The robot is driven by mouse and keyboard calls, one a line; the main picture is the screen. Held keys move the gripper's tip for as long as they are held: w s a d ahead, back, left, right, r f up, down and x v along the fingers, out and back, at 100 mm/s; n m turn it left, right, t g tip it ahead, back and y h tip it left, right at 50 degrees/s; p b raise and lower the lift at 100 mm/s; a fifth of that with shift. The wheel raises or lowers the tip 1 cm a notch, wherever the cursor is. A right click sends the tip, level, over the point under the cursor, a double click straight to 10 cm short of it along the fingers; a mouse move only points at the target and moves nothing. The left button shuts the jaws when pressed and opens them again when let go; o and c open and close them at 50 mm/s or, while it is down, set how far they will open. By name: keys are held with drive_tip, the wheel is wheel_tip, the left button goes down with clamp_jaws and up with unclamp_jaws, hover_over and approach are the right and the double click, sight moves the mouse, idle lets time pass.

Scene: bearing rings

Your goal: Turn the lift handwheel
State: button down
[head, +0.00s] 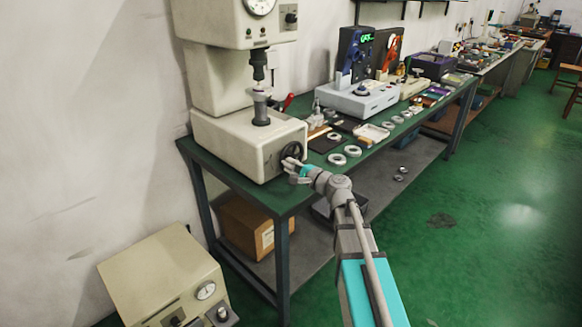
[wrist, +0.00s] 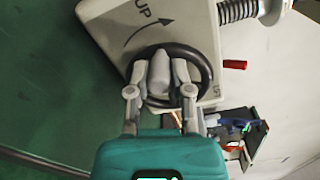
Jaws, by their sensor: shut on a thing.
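The lift handwheel (head: 294,150) is a dark wheel on the front of the cream bench tester (head: 235,140). In the wrist view its black rim (wrist: 207,78) shows around my fingers, beside an "UP" mark with a curved arrow. My gripper (head: 292,167) is at the wheel, and in the wrist view it (wrist: 162,75) is shut on the handwheel. A pale grey piece stands between the fingers. The fingers hide part of the wheel, so the exact contact is hard to see.
The tester stands on a green bench (head: 240,185) with several metal rings (head: 352,151) to the right. A red lever (wrist: 234,64) sticks out near the tester. A cardboard box (head: 245,228) is on the shelf below. A second cream machine (head: 160,275) stands at lower left. The green floor at right is open.

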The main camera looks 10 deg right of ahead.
drive_tip(key=c, duration=0.5)
unclamp_jaws()
drive_tip(key=shift+s+d, duration=0.1)
drive_tip(key=shift+v, duration=3.65)
drive_tip(key=shift+f, duration=0.15)
